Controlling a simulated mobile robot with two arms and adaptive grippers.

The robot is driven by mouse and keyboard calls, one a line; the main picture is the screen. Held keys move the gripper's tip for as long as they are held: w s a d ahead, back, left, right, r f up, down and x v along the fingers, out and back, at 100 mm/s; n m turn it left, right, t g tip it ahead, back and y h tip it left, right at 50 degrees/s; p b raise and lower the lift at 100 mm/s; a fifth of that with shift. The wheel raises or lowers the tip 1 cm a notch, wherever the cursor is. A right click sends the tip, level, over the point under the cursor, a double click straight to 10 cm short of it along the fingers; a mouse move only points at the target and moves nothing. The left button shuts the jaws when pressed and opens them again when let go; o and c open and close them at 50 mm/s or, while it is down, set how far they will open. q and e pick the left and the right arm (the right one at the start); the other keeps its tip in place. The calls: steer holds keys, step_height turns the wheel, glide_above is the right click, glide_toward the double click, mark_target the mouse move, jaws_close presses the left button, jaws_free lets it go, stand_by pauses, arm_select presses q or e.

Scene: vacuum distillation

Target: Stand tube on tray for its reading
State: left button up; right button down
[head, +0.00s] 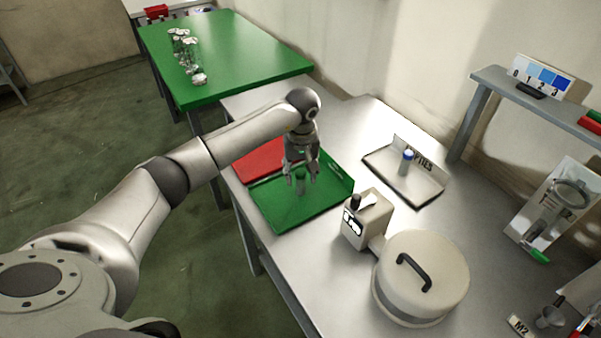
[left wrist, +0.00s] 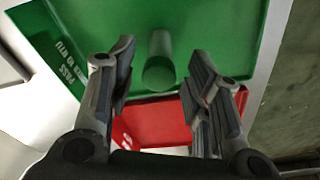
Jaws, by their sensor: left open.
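A green-looking tube (head: 300,181) stands on the green tray (head: 280,214), and it also shows in the left wrist view (left wrist: 159,62). My left gripper (head: 301,178) is open above the green tray, with its fingers on either side of the tube. In the left wrist view the fingers (left wrist: 165,85) are spread, and gaps show between them and the tube. The green tray's raised wall reads "PASS" in the wrist view. My right gripper is not in view.
A red tray (head: 259,160) adjoins the green one. A turbidity meter-like box (head: 366,222) and a round lidded pot (head: 422,280) stand nearby on the metal table. A shelf (head: 540,105) with a blue scale card is at right. A green table (head: 235,60) holds glassware behind.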

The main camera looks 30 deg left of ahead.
arm_select(q)
step_height(320, 180, up, 11)
steer(key=s+b, duration=0.1)
steer(key=b, duration=0.2)
steer(key=shift+d, duration=0.35)
steer(key=shift+s, duration=0.1)
